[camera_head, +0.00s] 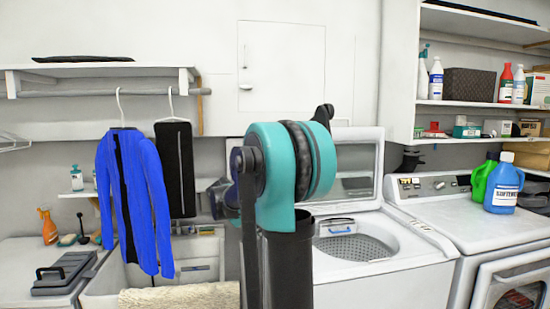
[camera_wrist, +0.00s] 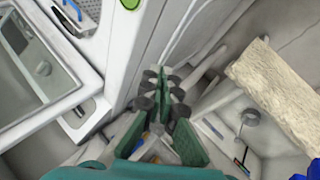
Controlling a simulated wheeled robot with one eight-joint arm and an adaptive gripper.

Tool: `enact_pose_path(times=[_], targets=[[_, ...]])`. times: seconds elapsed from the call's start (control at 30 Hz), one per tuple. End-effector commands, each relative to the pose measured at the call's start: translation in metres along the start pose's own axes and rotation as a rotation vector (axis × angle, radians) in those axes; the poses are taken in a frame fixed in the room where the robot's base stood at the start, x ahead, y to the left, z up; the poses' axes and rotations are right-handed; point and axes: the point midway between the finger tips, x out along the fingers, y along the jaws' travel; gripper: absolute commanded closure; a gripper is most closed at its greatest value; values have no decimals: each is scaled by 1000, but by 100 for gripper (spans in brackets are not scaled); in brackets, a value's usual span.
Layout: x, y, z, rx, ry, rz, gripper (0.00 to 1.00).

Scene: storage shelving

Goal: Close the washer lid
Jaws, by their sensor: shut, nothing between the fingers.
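The white top-loading washer (camera_head: 385,277) stands right of centre in the head view, partly hidden behind my arm. Its lid (camera_head: 371,153) is open and raised at the back, with a dark window in a white frame. The open drum (camera_head: 355,246) shows below it. In the wrist view, the lid (camera_wrist: 88,83) is at the left and the washer's body (camera_wrist: 130,50) runs beside it, with part of the drum at the top. My gripper (camera_wrist: 161,82) is shut and empty, beside the washer's side and apart from the lid. My arm largely hides the gripper in the head view.
A dryer (camera_head: 480,220) with green and blue bottles stands right of the washer. A sink (camera_head: 105,292) with a beige towel (camera_head: 180,296) is at the left, below a hanging blue jacket (camera_head: 135,195). The towel (camera_wrist: 275,80) also shows right of my gripper. Shelves hang above.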

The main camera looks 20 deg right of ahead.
Motion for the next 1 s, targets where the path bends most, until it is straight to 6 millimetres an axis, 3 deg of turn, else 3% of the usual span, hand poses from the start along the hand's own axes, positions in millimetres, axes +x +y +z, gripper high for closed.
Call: enact_pose_path(times=[0.03,0.2,0.5,0.7,1.0], targets=[[1,19,-29,-14,-11,51,100],[2,81,-113,-65,-46,239,100],[-5,172,-238,-141,-108,574,100],[-15,213,-295,-180,-146,780,100],[-26,234,-326,-204,-172,930,100]])
